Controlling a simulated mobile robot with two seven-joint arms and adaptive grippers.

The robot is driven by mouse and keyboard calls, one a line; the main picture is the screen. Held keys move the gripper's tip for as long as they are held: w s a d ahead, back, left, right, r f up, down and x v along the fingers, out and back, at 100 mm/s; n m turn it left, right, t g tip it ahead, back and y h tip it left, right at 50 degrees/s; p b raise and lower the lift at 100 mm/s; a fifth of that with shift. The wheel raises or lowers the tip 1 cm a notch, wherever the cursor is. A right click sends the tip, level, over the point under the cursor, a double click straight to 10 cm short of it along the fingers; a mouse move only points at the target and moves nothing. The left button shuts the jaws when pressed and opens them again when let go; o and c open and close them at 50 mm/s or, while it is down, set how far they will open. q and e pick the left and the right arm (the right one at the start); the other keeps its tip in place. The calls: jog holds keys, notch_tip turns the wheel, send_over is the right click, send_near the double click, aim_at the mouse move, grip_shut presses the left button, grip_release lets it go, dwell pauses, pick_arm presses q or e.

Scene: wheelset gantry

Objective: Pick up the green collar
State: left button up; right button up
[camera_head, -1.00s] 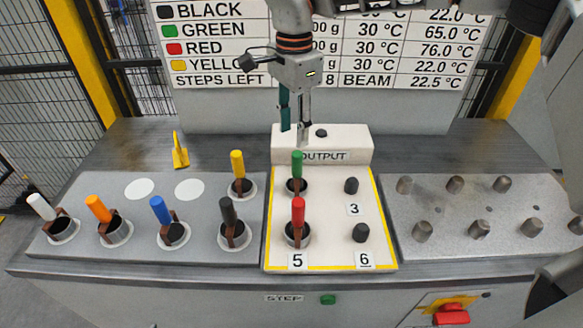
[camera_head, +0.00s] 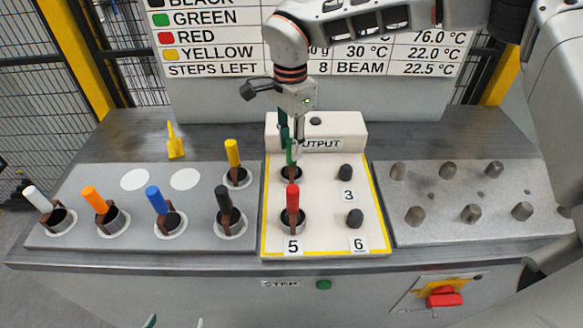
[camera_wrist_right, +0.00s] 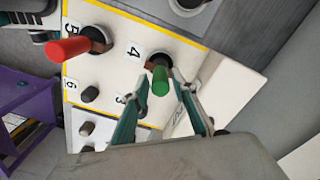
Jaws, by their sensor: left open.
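The green collar (camera_head: 291,158), with its upright green handle, stands on a peg of the white output panel (camera_head: 325,215), behind the red-handled collar. In the right wrist view the green handle (camera_wrist_right: 160,82) lies between my right gripper's fingers (camera_wrist_right: 163,78), beside the label 4. My right gripper (camera_head: 291,145) points down over the green collar in the head view and partly hides the handle. Its fingers look open, with narrow gaps beside the handle. My left gripper (camera_head: 175,322) is open and empty at the bottom edge, with only its fingertips showing.
The red-handled collar (camera_head: 293,200) stands just in front, at label 5. Collars with yellow (camera_head: 232,153), black (camera_head: 224,200), blue (camera_head: 160,206), orange (camera_head: 92,200) and white (camera_head: 40,201) handles stand to the left. The right panel (camera_head: 450,225) holds only bare pegs.

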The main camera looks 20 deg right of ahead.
grip_shut()
jog(key=shift+r, duration=0.15)
notch_tip(320, 180, up, 25)
jog(key=p, duration=0.4)
jog(key=shift+p, duration=0.35)
dwell(0.6)
